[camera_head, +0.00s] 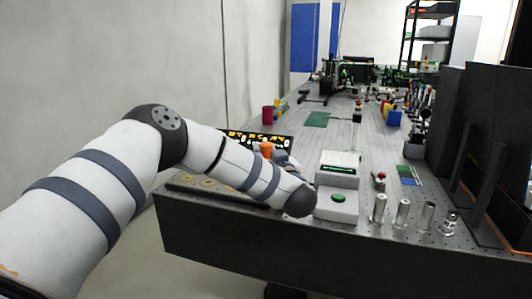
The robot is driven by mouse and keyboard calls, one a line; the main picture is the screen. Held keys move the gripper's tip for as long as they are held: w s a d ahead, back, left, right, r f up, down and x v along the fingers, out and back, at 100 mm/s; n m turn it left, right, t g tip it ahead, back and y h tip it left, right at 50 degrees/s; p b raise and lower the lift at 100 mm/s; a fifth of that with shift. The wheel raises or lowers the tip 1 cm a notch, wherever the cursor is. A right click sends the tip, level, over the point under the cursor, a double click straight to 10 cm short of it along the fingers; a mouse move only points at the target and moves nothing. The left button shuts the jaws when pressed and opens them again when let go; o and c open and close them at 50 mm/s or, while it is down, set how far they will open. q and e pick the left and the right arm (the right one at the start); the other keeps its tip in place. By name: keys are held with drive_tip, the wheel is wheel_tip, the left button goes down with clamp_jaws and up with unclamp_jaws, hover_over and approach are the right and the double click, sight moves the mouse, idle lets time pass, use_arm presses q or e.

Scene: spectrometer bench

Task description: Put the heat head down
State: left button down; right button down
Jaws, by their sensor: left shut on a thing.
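My left arm reaches in from the left over the near end of the bench. Its wrist is bent at the front edge, and my left gripper (284,158) shows only in small part behind the forearm. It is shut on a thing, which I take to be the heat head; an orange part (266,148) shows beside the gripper. The forearm hides most of the fingers and what they hold, so I cannot tell whether it touches the bench. My right gripper is not in view.
A white device with a green button (338,198) stands right of my wrist. Several metal cylinders (403,212) stand farther right. A dark tray (196,184) lies at the near left edge. Tall black panels (480,130) bound the right side. The bench's middle has bare space.

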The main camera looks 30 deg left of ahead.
use_arm(q)
drive_tip(key=shift+f, duration=0.35)
drive_tip(key=c, duration=1.4)
unclamp_jaws()
drive_tip(key=shift+f, duration=0.1)
drive_tip(key=shift+c, duration=0.2)
drive_tip(key=shift+o, duration=0.8)
drive_tip(key=shift+f, duration=0.15)
drive_tip(key=shift+r, duration=0.25)
drive_tip(key=shift+s+d+r, duration=0.15)
drive_tip(key=shift+d+r, duration=0.1)
drive_tip(key=v, duration=1.1)
drive_tip(key=shift+s+d+r, duration=0.15)
drive_tip(key=shift+s+r, duration=0.05)
drive_tip(key=shift+r, duration=0.15)
